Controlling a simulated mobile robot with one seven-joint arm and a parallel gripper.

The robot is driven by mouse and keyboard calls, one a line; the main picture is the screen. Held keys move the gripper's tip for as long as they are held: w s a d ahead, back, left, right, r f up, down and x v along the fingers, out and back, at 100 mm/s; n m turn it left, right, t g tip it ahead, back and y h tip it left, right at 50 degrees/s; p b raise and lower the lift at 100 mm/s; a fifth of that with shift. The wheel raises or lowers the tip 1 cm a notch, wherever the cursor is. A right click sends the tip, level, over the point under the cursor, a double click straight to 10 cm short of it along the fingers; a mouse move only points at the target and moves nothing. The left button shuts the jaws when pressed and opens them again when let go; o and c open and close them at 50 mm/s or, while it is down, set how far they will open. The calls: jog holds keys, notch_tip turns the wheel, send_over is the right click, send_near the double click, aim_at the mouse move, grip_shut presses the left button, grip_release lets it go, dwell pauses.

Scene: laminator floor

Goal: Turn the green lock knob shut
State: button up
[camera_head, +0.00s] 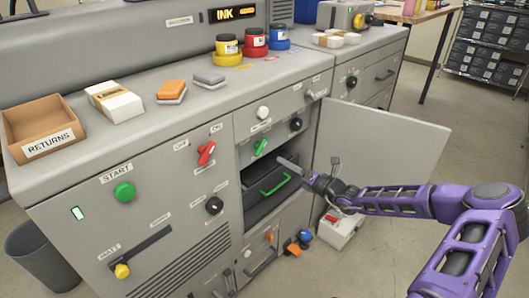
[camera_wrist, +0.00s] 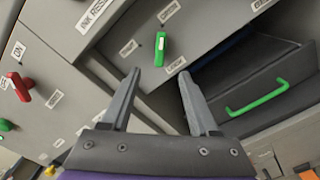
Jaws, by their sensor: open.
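The green lock knob (camera_head: 261,147) is on the grey cabinet front, above an open compartment, and its bar looks tilted in the head view. In the wrist view the knob (camera_wrist: 161,48) appears almost upright, with a pale mark near its top and small labels around it. My gripper (camera_head: 287,162) reaches in from the right, its fingers to the lower right of the knob. In the wrist view my gripper (camera_wrist: 160,73) is open and empty. The knob appears just beyond and between the fingertips, with no contact visible.
A dark drawer with a green handle (camera_head: 275,185) sits below the knob. An open cabinet door (camera_head: 385,142) stands to the right, behind my arm. A red switch (camera_head: 206,152) is to the left and a black knob (camera_head: 296,124) to the upper right. Ink pots line the top.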

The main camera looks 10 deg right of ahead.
aim_at(262, 149)
jog(key=b+x, duration=0.1)
jog(key=x, duration=1)
grip_shut()
